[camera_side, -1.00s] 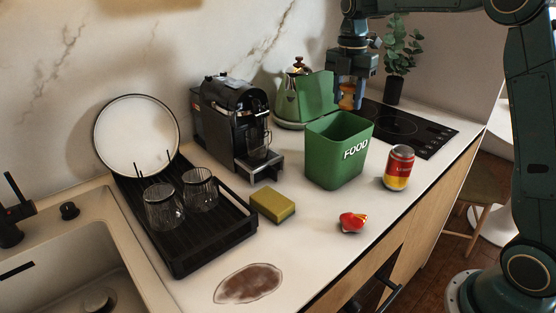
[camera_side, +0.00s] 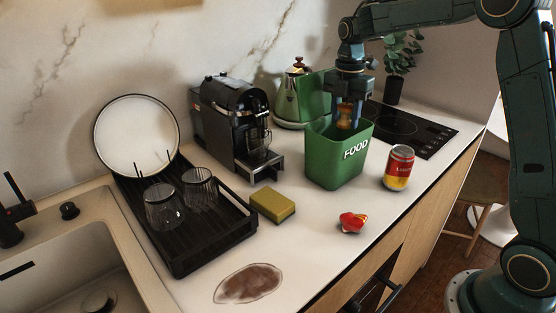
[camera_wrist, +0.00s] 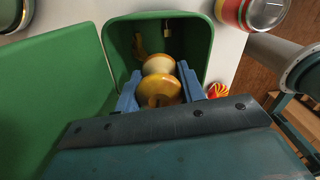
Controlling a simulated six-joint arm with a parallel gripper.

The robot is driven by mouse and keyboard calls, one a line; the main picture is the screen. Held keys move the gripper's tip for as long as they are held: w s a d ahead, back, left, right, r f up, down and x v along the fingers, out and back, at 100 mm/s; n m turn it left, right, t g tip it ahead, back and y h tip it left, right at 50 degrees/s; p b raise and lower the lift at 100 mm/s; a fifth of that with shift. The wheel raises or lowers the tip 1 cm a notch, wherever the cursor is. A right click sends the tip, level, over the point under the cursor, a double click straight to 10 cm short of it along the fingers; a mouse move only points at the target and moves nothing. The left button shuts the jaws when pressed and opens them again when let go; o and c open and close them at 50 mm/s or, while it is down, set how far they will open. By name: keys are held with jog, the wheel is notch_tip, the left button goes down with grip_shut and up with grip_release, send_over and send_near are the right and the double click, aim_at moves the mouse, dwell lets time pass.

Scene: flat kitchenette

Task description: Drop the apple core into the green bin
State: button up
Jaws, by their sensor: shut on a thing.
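The apple core (camera_side: 344,116), brownish yellow with a pale waist, is between the fingers of my gripper (camera_side: 345,126). In the wrist view the apple core (camera_wrist: 160,82) sits between my two blue fingertips (camera_wrist: 158,88), which are shut on it. The green bin (camera_side: 336,165), marked FOOD, stands upright on the counter. My gripper points down at the bin's mouth, with the core at about rim height over the opening. The wrist view shows the bin's rim (camera_wrist: 209,40) around the core.
The bin's green lid (camera_wrist: 55,95) stands open on one side. A yellowish scrap (camera_wrist: 139,46) lies inside the bin. A red can (camera_side: 399,168) and a crumpled red wrapper (camera_side: 352,222) are nearby. A coffee machine (camera_side: 237,125), kettle (camera_side: 292,103) and sponge (camera_side: 272,205) stand left.

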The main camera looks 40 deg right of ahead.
aim_at(345, 103)
jog(key=shift+f, duration=0.45)
jog(key=o, duration=1)
jog(key=shift+o, duration=0.2)
jog(key=shift+r, duration=0.15)
jog(key=shift+w+r, duration=0.2)
jog(key=shift+r, duration=6.5)
